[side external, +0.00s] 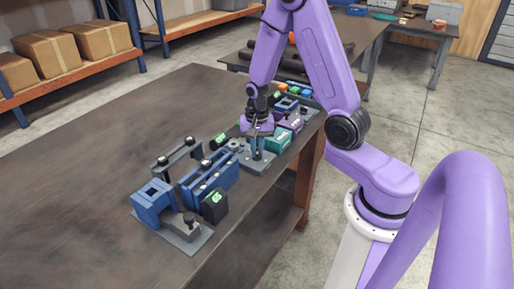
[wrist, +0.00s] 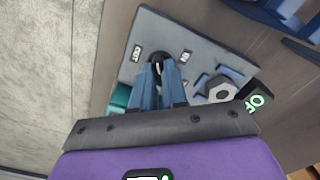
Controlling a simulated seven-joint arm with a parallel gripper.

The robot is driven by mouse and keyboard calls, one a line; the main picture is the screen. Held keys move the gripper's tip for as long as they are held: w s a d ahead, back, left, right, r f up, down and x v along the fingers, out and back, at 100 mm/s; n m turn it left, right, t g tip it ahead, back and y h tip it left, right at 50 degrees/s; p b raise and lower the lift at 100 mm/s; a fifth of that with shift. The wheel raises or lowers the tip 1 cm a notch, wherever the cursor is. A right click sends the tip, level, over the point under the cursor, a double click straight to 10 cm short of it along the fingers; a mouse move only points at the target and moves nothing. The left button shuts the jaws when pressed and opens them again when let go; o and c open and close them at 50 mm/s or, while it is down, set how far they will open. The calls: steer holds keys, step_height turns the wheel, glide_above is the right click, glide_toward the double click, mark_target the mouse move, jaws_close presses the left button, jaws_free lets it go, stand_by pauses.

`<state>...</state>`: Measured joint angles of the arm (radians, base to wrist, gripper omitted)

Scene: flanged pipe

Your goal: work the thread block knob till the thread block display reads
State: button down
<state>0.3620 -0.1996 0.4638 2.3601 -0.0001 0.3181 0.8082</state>
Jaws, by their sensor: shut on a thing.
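My gripper (side external: 258,140) points down over a grey plate (side external: 256,162) near the table's right edge. In the wrist view its blue fingers (wrist: 163,72) are shut on a black knob (wrist: 164,57) with a pale mark on top. The fingers hide part of the knob. A black display (side external: 218,141) also shows in the side view.
A teal block (side external: 279,140) stands close to the right of my gripper, with a purple block (side external: 291,122) behind it. Blue fixtures (side external: 210,178) and another green-lit display (side external: 215,206) stand nearer the camera. The left of the table (side external: 90,150) is clear.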

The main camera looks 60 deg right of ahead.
mark_target(257, 151)
steer(key=shift+m, duration=1.1)
steer(key=c, duration=1.2)
jaws_free()
steer(key=shift+o, duration=0.2)
steer(key=shift+r, duration=0.15)
step_height(257, 151, up, 17)
steer(key=shift+r, duration=0.1)
